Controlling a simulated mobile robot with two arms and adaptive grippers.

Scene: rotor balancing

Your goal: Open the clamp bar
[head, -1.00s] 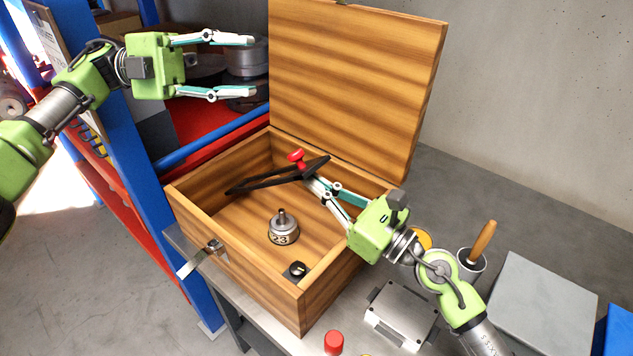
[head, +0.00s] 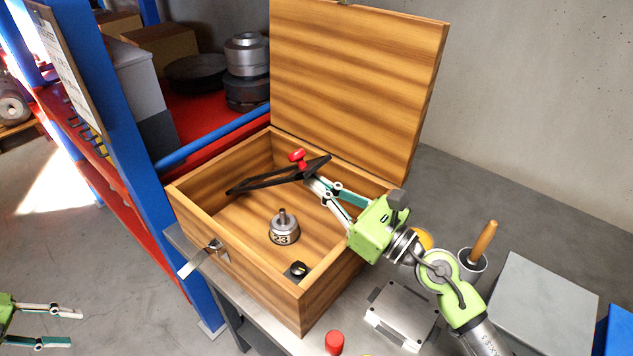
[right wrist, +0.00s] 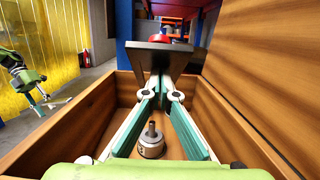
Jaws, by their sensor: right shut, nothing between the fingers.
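The black clamp bar (head: 275,180) runs across the inside of the open wooden box (head: 240,270), above its floor. A red knob (head: 298,157) sits at the bar. In the right wrist view the bar (right wrist: 152,56) looks like a tilted dark plate. My right gripper (head: 311,182) reaches in over the box's right wall, its shut, empty fingertips right at the bar's underside; contact is unclear. The fingertips also show in the right wrist view (right wrist: 161,76). My left gripper (head: 78,328) is open and empty at the lower left, away from the box.
A metal weight marked 23 (head: 284,233) stands on the box floor, near a small black fitting (head: 297,270). The raised lid (head: 355,85) stands behind. A blue and red shelf (head: 125,150) borders the left. A metal case (head: 402,315) and a cup (head: 471,262) are at right.

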